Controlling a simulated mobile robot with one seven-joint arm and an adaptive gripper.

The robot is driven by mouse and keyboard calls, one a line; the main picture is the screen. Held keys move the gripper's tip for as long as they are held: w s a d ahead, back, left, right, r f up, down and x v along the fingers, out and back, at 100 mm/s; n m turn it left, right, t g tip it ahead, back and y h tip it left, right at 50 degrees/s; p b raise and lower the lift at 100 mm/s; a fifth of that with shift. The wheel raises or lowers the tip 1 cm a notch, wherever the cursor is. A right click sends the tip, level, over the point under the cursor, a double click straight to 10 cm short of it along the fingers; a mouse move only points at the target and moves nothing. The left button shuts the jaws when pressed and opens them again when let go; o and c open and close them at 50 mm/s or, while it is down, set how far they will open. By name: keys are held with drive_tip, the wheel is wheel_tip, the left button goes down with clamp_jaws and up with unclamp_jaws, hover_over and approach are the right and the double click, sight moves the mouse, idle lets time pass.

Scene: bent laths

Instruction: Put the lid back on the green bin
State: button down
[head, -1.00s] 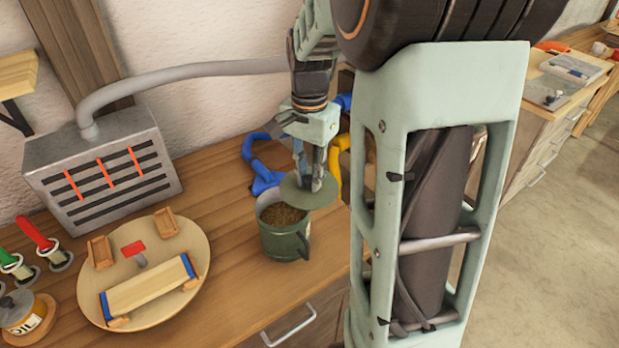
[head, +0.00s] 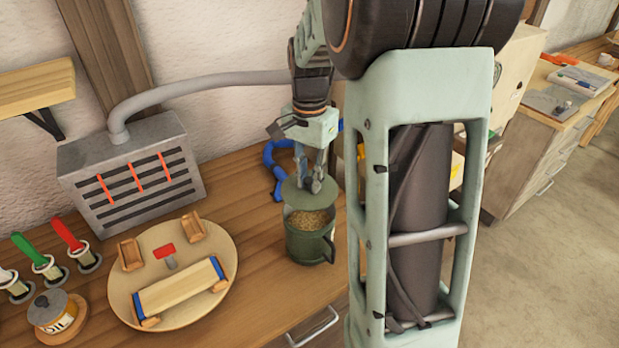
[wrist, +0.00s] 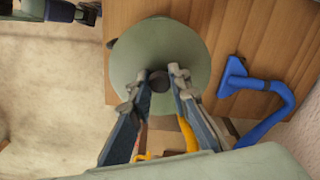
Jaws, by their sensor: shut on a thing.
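The green bin (head: 306,246) stands upright on the wooden bench, open at the top, with grainy brown stuff (head: 308,221) inside and a dark handle on its right. My gripper (head: 308,186) is shut on the dark knob (wrist: 159,81) of the round green lid (head: 297,197). The lid is held above the bin's far side and covers the back of its mouth in the head view. In the wrist view the lid (wrist: 137,62) hides nearly all of the bin. I cannot tell whether the lid touches the rim.
A round board (head: 118,284) with a small clamped plank lies to the left. A grey slotted box (head: 133,172) with a hose stands behind it. A jar (head: 52,311) stands front left.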

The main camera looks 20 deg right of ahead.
drive_tip(key=shift+f+b, duration=1.95)
drive_tip(key=shift+f, duration=0.9)
drive_tip(key=shift+f, duration=0.15)
drive_tip(key=c, duration=1.7)
unclamp_jaws()
drive_tip(key=shift+o, duration=0.5)
drive_tip(key=o, duration=0.4)
drive_tip(key=shift+c, duration=0.2)
